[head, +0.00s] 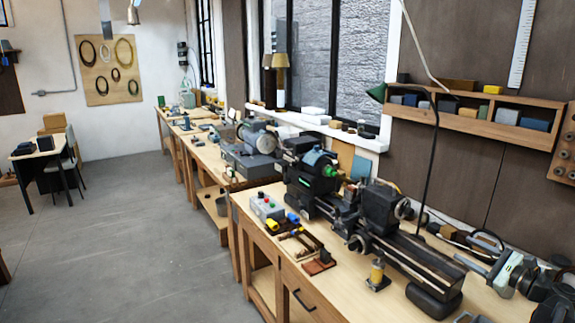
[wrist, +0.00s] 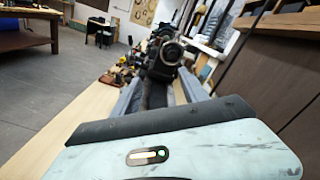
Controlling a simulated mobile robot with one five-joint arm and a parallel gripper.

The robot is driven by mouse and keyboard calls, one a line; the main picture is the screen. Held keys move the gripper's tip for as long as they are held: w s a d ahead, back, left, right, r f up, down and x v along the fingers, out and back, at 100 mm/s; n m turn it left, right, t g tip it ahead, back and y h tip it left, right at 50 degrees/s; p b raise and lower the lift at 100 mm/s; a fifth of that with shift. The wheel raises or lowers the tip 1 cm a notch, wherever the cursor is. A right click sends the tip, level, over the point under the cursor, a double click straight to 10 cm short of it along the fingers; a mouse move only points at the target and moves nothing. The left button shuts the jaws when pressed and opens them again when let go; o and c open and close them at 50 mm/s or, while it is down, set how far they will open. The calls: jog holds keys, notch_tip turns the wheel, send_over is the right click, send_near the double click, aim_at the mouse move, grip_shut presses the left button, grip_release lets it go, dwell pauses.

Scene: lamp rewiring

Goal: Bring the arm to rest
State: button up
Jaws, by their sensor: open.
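My gripper (head: 472,252) is at the right edge in the head view, over the right end of the workbench. Its pale housing and grey fingers point left toward the lathe (head: 378,212). In the wrist view, the pale housing with a small indicator light fills the bottom. Two grey finger-like bars lie beyond it with a gap between them (wrist: 160,85), and I see nothing held there. The jaws are open. The lathe also shows ahead in the wrist view (wrist: 170,55).
A control box (head: 266,207) with buttons and a small wooden rack (head: 297,244) stand left of the lathe. A black lamp stem (head: 431,165) rises behind it. A wall shelf (head: 470,122) hangs above.

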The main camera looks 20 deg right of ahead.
jog(key=w+a+n+g+y, duration=0.3)
jog(key=w+a+n+y, duration=0.15)
jog(key=w+a, duration=1.25)
jog(key=w+a+f+n+g+y, duration=0.1)
jog(key=a+f+n+g, duration=0.25)
jog(key=a, duration=1.05)
jog(key=w+a+f+n+g+y, duration=0.15)
jog(key=a+f+g, duration=0.3)
jog(key=a, duration=1.05)
jog(key=s+a+f+n+g+h, duration=0.2)
jog(key=s+a+f+n+g, duration=0.15)
jog(key=a+f, duration=0.4)
jog(key=s+a+f+n+g+h, duration=0.25)
jog(key=s+a+f+n, duration=0.2)
jog(key=a, duration=0.55)
jog(key=s+d+f+n+h, duration=0.4)
jog(key=s+d+n+h, duration=0.1)
jog(key=d+n+h, duration=0.2)
jog(key=d+n, duration=0.1)
jog(key=d, duration=0.1)
jog(key=shift+s+d+n, duration=0.35)
jog(key=shift+s, duration=0.05)
